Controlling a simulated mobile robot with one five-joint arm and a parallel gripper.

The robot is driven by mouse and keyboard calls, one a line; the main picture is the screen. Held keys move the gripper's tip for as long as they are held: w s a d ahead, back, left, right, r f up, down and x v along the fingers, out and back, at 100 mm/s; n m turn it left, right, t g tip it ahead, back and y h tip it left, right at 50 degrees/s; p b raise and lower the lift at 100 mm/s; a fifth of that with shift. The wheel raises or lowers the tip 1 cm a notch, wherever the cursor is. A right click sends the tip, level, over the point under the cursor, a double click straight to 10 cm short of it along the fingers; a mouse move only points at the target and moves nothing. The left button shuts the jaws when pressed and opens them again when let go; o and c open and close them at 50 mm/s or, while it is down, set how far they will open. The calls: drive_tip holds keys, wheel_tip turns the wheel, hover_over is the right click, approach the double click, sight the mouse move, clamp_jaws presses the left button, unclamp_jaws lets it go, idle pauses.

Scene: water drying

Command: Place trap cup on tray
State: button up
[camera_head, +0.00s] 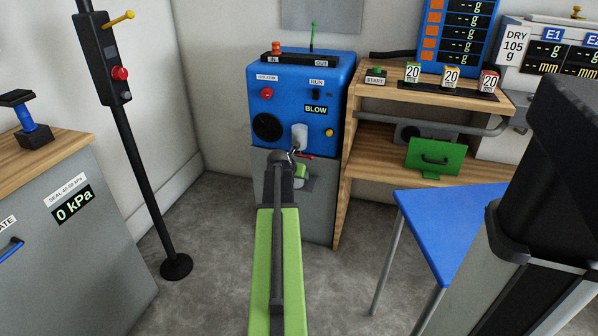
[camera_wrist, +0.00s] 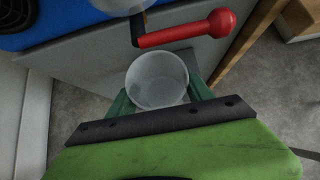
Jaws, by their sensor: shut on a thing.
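The trap cup (camera_wrist: 157,82) is a clear, frosted round cup, seen from above in the wrist view. My gripper (camera_wrist: 158,95) has its green fingers on both sides of the cup and is shut on it. In the head view my gripper (camera_head: 301,172) is in front of the blue machine's lower front, below a whitish cylinder (camera_head: 300,135). My arm hides part of it there, and I cannot make out the cup. I cannot clearly identify a tray in either view.
The blue machine (camera_head: 285,85) has a red-ended lever (camera_head: 305,156), close above the cup in the wrist view (camera_wrist: 190,35). A wooden shelf (camera_head: 375,135) stands to its right. A blue-topped table (camera_head: 455,225) stands at the right. A black post (camera_head: 142,190) stands at left.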

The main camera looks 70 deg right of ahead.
drive_tip(key=d, duration=0.4)
drive_tip(key=shift+d+f, duration=0.1)
drive_tip(key=shift+d, duration=0.05)
drive_tip(key=shift+w+a, duration=0.2)
drive_tip(key=shift+a, duration=0.1)
drive_tip(key=shift+f+b, duration=0.2)
drive_tip(key=shift+b, duration=0.1)
drive_tip(key=o, duration=1.5)
drive_tip(key=shift+s, duration=0.1)
drive_tip(key=shift+r, duration=0.25)
drive_tip(key=p+v, duration=0.9)
drive_tip(key=v, duration=0.2)
drive_tip(key=shift+a+r, duration=0.25)
drive_tip(key=shift+a, duration=0.05)
